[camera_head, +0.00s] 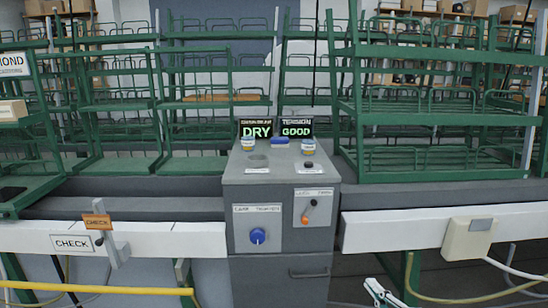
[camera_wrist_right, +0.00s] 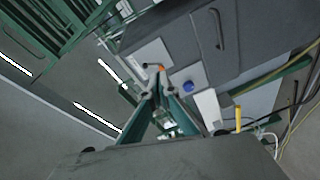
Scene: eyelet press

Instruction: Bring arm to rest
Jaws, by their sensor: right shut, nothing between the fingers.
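My right gripper (camera_head: 378,292) shows at the bottom edge of the head view, right of the grey control cabinet's lower front and apart from it. Its fingers are shut and empty; in the right wrist view the finger pair (camera_wrist_right: 159,88) points toward the cabinet's front, with nothing held. The grey control cabinet (camera_head: 280,270) stands in the middle. A blue knob (camera_head: 257,236) is on its left front plate, and an orange-tipped lever (camera_head: 310,207) is on its right plate. Two screens on top read DRY (camera_head: 256,131) and GOOD (camera_head: 297,129). My left gripper is out of view.
White rails run on both sides of the cabinet, with a CHECK sign (camera_head: 72,243) on the left and a beige box (camera_head: 468,240) on the right. Green racks (camera_head: 440,115) stand behind. Yellow hoses (camera_head: 470,299) hang near my right gripper.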

